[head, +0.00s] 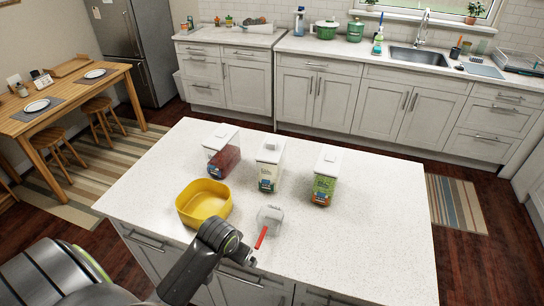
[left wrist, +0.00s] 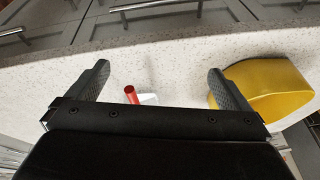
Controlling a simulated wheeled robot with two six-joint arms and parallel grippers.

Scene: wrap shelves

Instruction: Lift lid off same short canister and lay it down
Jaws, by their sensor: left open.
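Three clear canisters with white lids stand on the island's far half. The left canister (head: 222,158) is wide with dark red contents. The middle canister (head: 268,172) has pale contents and a green-and-white label. The right canister (head: 324,186) has a green label and brown contents low down. All three lids are on; which canister is the short one is unclear. My left gripper (head: 250,258) is near the island's front edge, apart from all canisters. In the left wrist view its jaws (left wrist: 160,82) are open and empty. My right gripper is not in view.
A yellow bowl (head: 204,203) stands left of my gripper, also in the left wrist view (left wrist: 268,88). A clear scoop with a red handle (head: 261,237) lies just beyond my gripper. The white island top (head: 370,245) is bare on the right.

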